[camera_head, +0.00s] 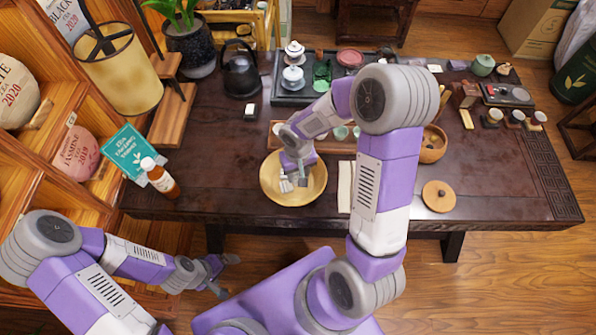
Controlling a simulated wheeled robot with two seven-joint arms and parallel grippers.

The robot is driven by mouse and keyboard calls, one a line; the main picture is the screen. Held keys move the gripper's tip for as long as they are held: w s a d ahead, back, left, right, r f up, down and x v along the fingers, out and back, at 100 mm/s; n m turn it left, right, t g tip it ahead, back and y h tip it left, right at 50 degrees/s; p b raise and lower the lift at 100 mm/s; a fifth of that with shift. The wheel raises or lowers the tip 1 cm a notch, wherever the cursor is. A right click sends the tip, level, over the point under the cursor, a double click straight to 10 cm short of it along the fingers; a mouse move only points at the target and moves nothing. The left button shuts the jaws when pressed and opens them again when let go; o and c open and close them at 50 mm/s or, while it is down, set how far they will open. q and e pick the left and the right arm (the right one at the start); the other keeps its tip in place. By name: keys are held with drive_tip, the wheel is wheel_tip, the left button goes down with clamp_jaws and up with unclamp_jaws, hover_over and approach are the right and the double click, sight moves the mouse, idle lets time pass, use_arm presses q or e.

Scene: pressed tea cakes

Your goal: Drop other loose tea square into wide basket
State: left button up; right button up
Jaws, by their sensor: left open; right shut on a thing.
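The wide basket (314,192) is a round, shallow, tan dish near the table's front edge. My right gripper (293,185) reaches down over it from above, with its fingertips over the basket's floor. It is shut on a small piece, taken to be the loose tea square, which is mostly hidden by the fingers. I cannot tell whether the piece touches the basket's floor. My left gripper (226,275) is open and empty, low in front of the table and well away from the basket.
A long tea tray (330,147) lies just behind the basket, and a pale cloth strip (345,186) is to its right. A small dark-and-white block (250,111) sits behind. A round wooden lid (439,196) lies at the right.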

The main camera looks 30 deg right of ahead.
idle(0.4)
drive_tip(key=o, duration=1.5)
drive_tip(key=shift+r, duration=0.1)
drive_tip(key=shift+r+p, duration=2.6)
drive_tip(key=shift+r, duration=0.85)
drive_tip(key=shift+f, duration=0.1)
